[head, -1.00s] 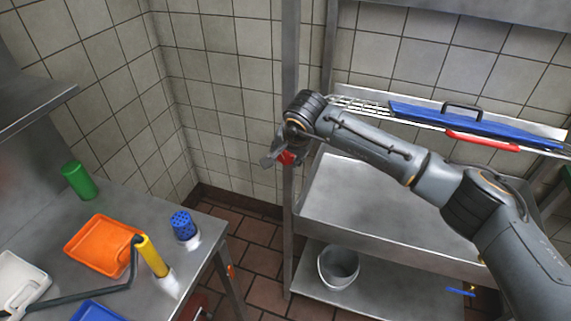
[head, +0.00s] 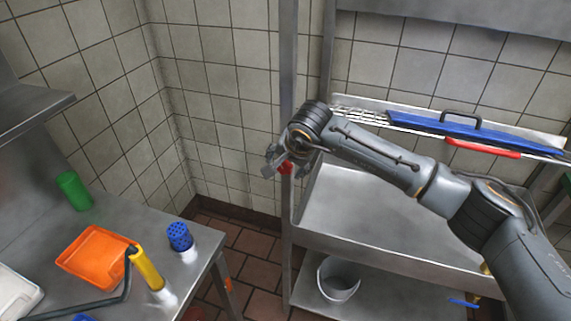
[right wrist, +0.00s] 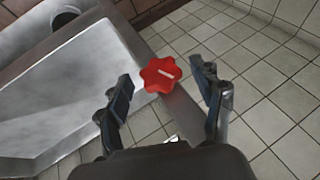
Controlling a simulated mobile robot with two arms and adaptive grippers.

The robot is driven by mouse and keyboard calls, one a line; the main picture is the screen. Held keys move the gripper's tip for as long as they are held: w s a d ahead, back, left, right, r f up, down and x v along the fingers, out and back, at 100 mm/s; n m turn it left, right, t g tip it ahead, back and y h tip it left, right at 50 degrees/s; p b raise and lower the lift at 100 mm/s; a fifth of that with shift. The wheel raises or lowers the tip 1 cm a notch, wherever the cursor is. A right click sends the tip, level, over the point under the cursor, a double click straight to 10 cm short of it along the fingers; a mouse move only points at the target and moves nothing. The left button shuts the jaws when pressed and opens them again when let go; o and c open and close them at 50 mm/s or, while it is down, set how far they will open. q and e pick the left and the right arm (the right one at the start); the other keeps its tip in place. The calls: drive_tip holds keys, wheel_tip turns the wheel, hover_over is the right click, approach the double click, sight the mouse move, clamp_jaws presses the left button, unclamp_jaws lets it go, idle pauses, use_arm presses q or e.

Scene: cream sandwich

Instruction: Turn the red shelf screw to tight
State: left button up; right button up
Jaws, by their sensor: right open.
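The red shelf screw (right wrist: 158,77) is a lobed red knob with a pale line on its face, mounted on the metal shelf post (right wrist: 185,112). In the right wrist view it lies between and just beyond the fingertips of my right gripper (right wrist: 165,85), which is open, with a finger on each side. In the head view my right gripper (head: 275,162) is at the shelf post, and the red screw (head: 286,168) shows partly behind it. I cannot tell whether the fingers touch the screw. My left gripper is not in view.
On the left table (head: 195,285) are an orange tray (head: 92,255), a green cup (head: 73,190), a blue-topped shaker (head: 180,237) and a yellow-handled tool (head: 147,268).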

drive_tip(key=v, duration=1.2)
